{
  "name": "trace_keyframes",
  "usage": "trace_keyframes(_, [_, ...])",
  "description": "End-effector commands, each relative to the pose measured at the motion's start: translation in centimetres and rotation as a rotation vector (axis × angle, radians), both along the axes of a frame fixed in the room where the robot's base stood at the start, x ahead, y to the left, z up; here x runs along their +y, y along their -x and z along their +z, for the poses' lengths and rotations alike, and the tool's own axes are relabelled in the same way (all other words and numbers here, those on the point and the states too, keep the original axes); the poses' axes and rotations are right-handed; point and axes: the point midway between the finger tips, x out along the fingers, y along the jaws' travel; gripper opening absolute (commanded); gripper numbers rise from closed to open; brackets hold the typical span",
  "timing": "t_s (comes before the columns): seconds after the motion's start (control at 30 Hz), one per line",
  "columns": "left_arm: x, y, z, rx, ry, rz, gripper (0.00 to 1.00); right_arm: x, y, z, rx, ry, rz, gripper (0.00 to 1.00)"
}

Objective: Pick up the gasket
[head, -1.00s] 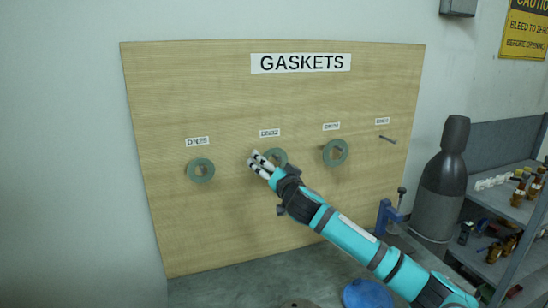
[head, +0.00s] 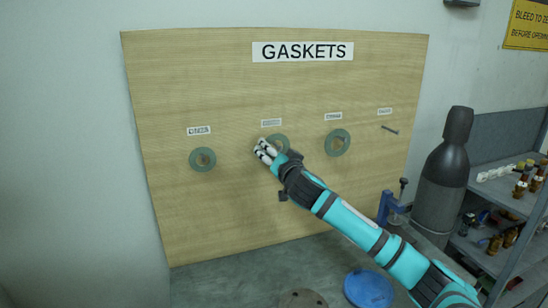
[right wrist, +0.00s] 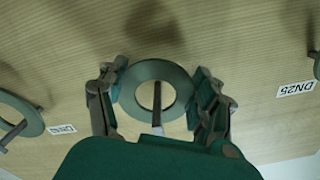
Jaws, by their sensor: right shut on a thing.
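The gasket is a flat green ring (head: 282,141) on the wooden board, second from the left. In the right wrist view the gasket (right wrist: 157,69) sits between the two fingers of my right gripper (right wrist: 158,78). The fingers press on its outer edge from both sides. A peg (right wrist: 157,100) still shows through its hole. In the head view my right gripper (head: 265,150) covers the gasket's left part. My left gripper is not in view.
Other gaskets hang to the left (head: 203,159) and right (head: 338,143), with a bare peg (head: 390,129) farther right. A dark cylinder (head: 445,180) and a shelf (head: 503,205) with parts stand at the right.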

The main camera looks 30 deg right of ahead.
Motion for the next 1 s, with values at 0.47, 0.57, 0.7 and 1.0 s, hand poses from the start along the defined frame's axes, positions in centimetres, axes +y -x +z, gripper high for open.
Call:
trace_keyframes(0.47, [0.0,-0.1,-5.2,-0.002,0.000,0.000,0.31,2.5,9.9,-0.3,-0.001,0.003,0.005,0.45])
trace_keyframes(0.57, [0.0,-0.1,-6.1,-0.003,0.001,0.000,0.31,3.1,12.4,-0.1,-0.001,0.002,0.003,0.45])
trace_keyframes(0.7, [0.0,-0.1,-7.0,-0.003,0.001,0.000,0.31,3.7,15.2,0.1,-0.001,0.002,0.002,0.45])
trace_keyframes(1.0, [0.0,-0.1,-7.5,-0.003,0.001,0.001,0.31,4.2,17.5,0.4,0.000,0.000,0.000,0.45])
